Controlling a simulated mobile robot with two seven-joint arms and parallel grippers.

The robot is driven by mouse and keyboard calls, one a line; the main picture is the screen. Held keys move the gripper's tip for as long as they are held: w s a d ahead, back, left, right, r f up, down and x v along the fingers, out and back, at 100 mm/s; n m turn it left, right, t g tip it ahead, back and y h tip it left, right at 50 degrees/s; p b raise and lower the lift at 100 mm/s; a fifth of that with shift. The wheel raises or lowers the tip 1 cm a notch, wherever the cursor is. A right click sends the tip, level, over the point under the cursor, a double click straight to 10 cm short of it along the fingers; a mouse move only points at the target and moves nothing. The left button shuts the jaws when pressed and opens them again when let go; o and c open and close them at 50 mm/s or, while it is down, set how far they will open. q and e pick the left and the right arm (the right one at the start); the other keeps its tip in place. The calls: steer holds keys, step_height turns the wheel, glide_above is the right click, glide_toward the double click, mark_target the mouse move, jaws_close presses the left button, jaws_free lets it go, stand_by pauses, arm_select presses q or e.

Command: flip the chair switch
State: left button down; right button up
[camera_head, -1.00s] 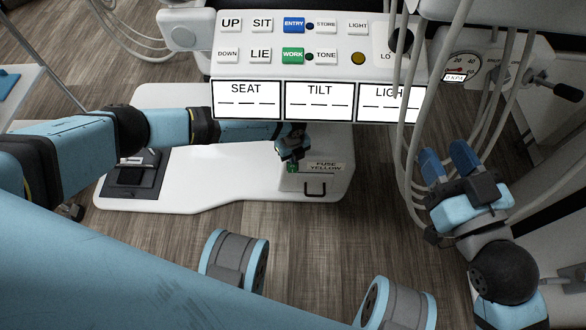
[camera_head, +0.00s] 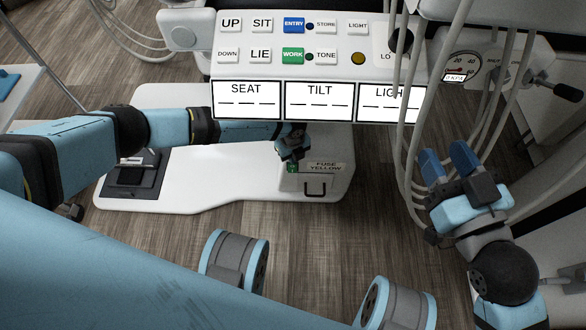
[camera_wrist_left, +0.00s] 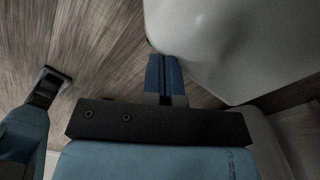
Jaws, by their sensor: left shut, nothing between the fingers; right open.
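A small green switch (camera_head: 292,168) shows on the white base box, just left of the "FUSE YELLOW" label. My left gripper (camera_head: 290,156) is shut and empty, reaching in from the left right at the switch. In the left wrist view its blue fingers (camera_wrist_left: 165,78) are together, with the tips near the edge of the white box (camera_wrist_left: 240,50). A tiny bit of green shows there by the tips, mostly hidden. I cannot tell whether the fingers touch the switch. My right gripper (camera_head: 448,163) is open and empty at the right, beside hanging hoses.
The control panel (camera_head: 275,40) with buttons and three displays (camera_head: 321,101) overhangs the box. Grey hoses (camera_head: 407,150) hang between the panel and my right gripper. A dark foot pedal (camera_head: 133,177) sits on the white base plate (camera_head: 215,185). Wooden floor in front is open.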

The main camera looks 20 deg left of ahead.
arm_select(q)
steer(key=shift+f, duration=0.1)
stand_by(0.5)
steer(key=shift+r+p, duration=0.35)
steer(key=shift+r, duration=0.05)
steer(key=shift+r+p, duration=0.35)
steer(key=shift+r, duration=0.05)
step_height(320, 180, up, 4)
steer(key=p, duration=0.3)
steer(key=shift+f+p, duration=0.1)
steer(key=shift+p, duration=0.25)
steer(key=shift+r+p, duration=0.75)
steer(key=shift+r, duration=0.05)
arm_select(e)
steer(key=s+r+m, duration=0.1)
steer(key=s+a+r+m, duration=0.1)
steer(key=m, duration=0.1)
steer(key=shift+s+a+r+h, duration=0.1)
steer(key=shift+a+r+h, duration=0.05)
steer(key=shift+r+h, duration=0.15)
